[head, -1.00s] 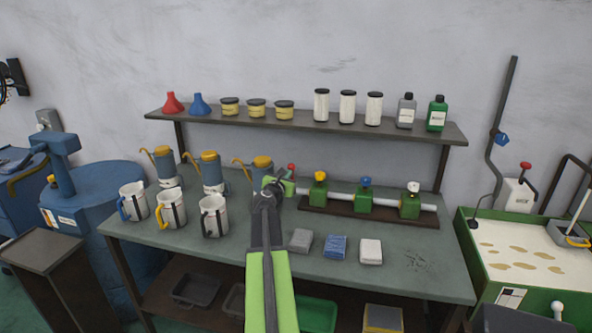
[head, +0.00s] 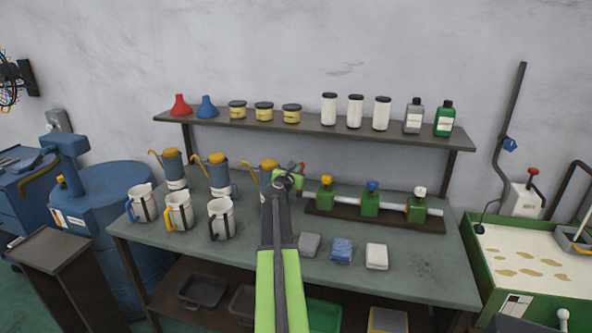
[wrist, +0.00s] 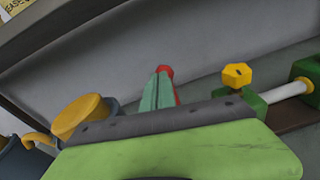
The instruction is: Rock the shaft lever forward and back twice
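My gripper (head: 288,182) is held out over the back of the workbench, left of a pipe with valves. In the wrist view a green finger (wrist: 155,95) points ahead, with a red part (wrist: 166,71) right behind it. I cannot tell whether the gripper is open or shut, or touches that part. No lever is clearly marked as the shaft lever. A tall bent dark bar with a blue knob (head: 509,145) stands at the right. A short lever with a white ball (head: 561,314) shows at the bottom right edge. Both are well away from my gripper.
The workbench (head: 170,250) holds mugs (head: 179,211), blue cans with yellow tops (head: 219,170), small blocks (head: 342,252) and green valves (head: 371,200). A shelf (head: 310,129) of jars and bottles runs above it. A green tray machine (head: 520,265) stands right, a blue drum (head: 105,215) left.

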